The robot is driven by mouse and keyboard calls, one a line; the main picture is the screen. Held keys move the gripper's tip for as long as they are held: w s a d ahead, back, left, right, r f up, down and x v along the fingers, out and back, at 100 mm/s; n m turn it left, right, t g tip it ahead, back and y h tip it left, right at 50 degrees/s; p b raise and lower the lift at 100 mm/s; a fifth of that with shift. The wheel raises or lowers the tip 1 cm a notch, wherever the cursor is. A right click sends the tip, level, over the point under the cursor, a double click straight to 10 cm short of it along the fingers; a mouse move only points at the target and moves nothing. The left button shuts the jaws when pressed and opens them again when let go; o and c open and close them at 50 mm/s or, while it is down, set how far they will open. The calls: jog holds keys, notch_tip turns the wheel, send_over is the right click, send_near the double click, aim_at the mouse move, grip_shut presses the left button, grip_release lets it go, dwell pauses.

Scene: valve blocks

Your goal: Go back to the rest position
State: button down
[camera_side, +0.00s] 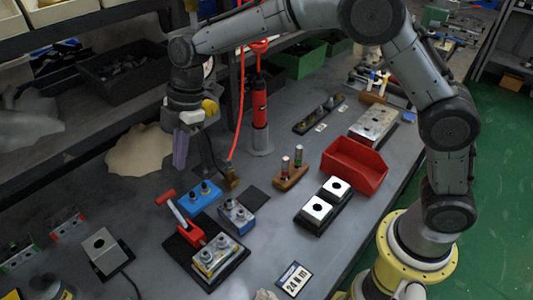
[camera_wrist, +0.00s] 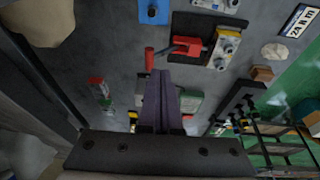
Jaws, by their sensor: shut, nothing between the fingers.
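My gripper (camera_side: 181,150) hangs above the back left part of the grey bench in the side view, with its purple fingers pointing down. The fingers are together with nothing between them; in the wrist view my gripper (camera_wrist: 161,75) shows the two fingers side by side. The valve block (camera_side: 216,255) stands on a black plate with a red lever (camera_side: 182,218) beside it, below and right of my gripper. A blue block (camera_side: 201,196) and a grey-blue block (camera_side: 236,216) stand near it. My gripper touches none of them.
A red bin (camera_side: 354,167), two white-topped blocks (camera_side: 325,203) and a wooden holder (camera_side: 290,177) stand to the right. A red cylinder (camera_side: 259,103) with a red hose stands close to the right of my gripper. Shelves with black bins (camera_side: 122,75) run behind.

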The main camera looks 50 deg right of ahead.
jog(key=s+d+r+m+t, duration=0.3)
jog(key=s+d+r+m, duration=0.7)
jog(key=s+d, duration=0.35)
jog(key=s+d+f+m+t+h, duration=0.1)
jog(key=s+d+m, duration=0.3)
jog(key=s, duration=0.4)
jog(key=s+d+f+m+h, duration=0.1)
jog(key=s+d+m+h, duration=0.1)
jog(key=s+d, duration=0.4)
jog(key=s+m, duration=0.1)
jog(key=s, duration=0.1)
jog(key=shift+s+m+t, duration=0.4)
